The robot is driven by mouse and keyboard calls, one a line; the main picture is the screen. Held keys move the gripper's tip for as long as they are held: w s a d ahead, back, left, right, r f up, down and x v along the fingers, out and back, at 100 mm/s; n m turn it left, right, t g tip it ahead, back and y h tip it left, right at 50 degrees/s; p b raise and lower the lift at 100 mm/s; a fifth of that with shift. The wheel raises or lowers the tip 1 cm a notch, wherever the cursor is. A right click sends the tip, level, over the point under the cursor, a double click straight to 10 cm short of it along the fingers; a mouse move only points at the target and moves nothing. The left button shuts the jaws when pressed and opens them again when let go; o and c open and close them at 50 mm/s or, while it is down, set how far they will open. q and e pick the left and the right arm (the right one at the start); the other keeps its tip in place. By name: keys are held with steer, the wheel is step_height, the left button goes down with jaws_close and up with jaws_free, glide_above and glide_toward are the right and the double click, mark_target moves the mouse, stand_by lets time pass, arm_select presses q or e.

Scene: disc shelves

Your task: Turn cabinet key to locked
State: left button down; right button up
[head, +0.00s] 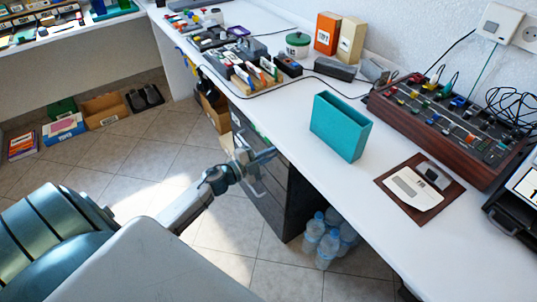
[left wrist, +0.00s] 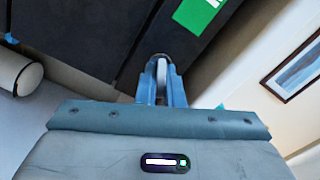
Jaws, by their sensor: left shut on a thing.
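The dark cabinet (head: 268,195) stands under the white worktop, its front facing left in the head view. My left gripper (head: 262,157) reaches its front near the upper part. In the left wrist view, the blue fingers of my left gripper (left wrist: 162,88) are shut on a thin pale piece, the key (left wrist: 162,72), against the dark cabinet face (left wrist: 100,45). The fingers hide most of the key and the lock around it, so I cannot tell the key's angle. A green and white label (left wrist: 200,12) is on the cabinet face. My right gripper is not in view.
Water bottles (head: 328,240) stand on the floor beside the cabinet. A teal box (head: 340,127) and a mixer-like console (head: 450,125) are on the worktop (head: 295,105) above. Cardboard boxes (head: 105,109) sit on the floor further back. The tiled floor before the cabinet is clear.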

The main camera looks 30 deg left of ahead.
arm_select(q)
steer(key=shift+f+m, duration=0.15)
steer(key=shift+m, duration=0.75)
steer(key=shift+m+b, duration=0.4)
steer(key=shift+m, duration=1.3)
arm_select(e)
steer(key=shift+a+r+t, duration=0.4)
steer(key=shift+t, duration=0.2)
arm_select(q)
steer(key=shift+b, duration=0.3)
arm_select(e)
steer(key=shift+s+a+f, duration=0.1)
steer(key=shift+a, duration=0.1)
arm_select(q)
steer(key=shift+s, duration=0.1)
steer(key=c, duration=1.6)
jaws_free()
steer(key=shift+o, duration=0.2)
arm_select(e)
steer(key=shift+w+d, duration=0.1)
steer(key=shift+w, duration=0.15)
